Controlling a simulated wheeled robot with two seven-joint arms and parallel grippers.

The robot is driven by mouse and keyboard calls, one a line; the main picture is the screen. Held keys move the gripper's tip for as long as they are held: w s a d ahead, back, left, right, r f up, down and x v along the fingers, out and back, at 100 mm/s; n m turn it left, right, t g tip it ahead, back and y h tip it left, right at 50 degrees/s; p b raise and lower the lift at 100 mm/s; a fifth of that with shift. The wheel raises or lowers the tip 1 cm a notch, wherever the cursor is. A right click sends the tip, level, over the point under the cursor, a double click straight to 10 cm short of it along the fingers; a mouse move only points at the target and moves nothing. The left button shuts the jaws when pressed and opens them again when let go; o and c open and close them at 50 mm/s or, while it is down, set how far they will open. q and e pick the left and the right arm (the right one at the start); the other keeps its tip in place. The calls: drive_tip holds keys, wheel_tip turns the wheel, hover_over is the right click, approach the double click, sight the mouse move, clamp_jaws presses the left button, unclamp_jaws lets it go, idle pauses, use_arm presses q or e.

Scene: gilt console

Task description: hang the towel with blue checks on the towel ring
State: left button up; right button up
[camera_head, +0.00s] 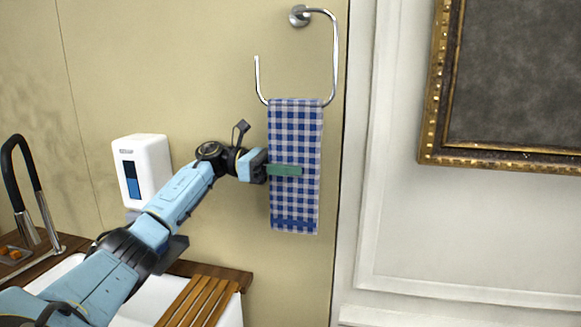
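The blue-and-white checked towel (296,135) hangs straight down at the lower bar of the chrome towel ring (335,55). Its top edge lies along the bar, and a darker blue band runs near its bottom. The ring is an open squared loop on a round wall mount. My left gripper (284,170) reaches in from the left at the towel's mid-height. One green finger lies across the towel's front; the other finger is hidden, so whether it grips the cloth cannot be told. My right gripper is not in view.
A white dispenser (143,170) is on the wall behind my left arm. Below are a white basin (138,311), a slatted wooden board (199,301) and a black-and-steel faucet (22,190). A gilt-framed picture (430,125) hangs at right; the wall below it is clear.

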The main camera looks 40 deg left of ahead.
use_arm(q)
drive_tip(key=b+v, duration=0.2)
drive_tip(key=v, duration=1.1)
drive_tip(key=shift+a, duration=0.15)
drive_tip(key=shift+s+r, duration=0.1)
